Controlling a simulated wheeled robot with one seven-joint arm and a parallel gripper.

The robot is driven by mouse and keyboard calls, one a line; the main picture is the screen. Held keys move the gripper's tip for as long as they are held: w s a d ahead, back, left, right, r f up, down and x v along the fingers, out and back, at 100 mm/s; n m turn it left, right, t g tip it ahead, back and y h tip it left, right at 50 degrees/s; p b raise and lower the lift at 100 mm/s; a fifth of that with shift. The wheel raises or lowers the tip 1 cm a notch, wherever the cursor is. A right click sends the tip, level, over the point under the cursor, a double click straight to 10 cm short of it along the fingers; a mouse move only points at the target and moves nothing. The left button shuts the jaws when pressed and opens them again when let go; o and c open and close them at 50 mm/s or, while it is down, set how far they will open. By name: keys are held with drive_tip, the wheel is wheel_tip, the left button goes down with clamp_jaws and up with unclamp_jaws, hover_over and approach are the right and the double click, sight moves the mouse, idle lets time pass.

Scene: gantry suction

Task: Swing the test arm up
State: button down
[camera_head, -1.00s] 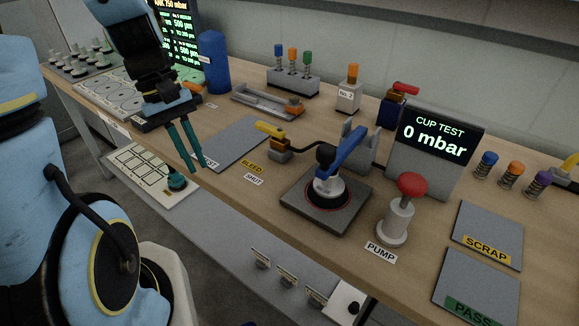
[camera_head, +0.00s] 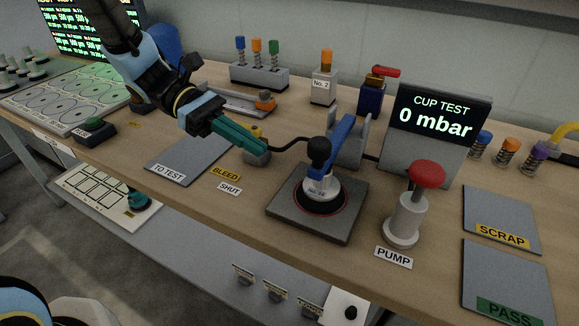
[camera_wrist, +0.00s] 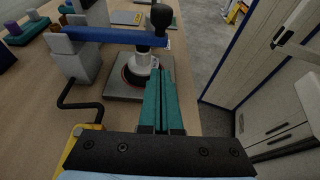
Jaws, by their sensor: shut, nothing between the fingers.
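The test arm is a blue bar (camera_head: 341,138) with a black ball knob (camera_head: 319,151) at its near end. It is hinged at a grey bracket (camera_head: 350,140) and lies lowered over a white cup (camera_head: 322,188) on a dark square plate (camera_head: 318,205). My gripper (camera_head: 260,147) has teal fingers, shut and empty, above the yellow bleed valve, left of the knob and apart from it. In the wrist view the fingers (camera_wrist: 158,102) point toward the cup, with the knob (camera_wrist: 162,18) beyond their tips and the blue bar (camera_wrist: 110,35) running left.
A red-topped pump (camera_head: 408,205) stands right of the plate. The display (camera_head: 434,125) behind it reads 0 mbar. A black hose (camera_head: 290,142) runs between the bleed valve and the test stand. SCRAP (camera_head: 501,218) and PASS pads lie at right, the TO TEST pad (camera_head: 188,158) at left.

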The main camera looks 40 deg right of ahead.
drive_tip(key=p+x, duration=0.2)
drive_tip(key=x, duration=0.8)
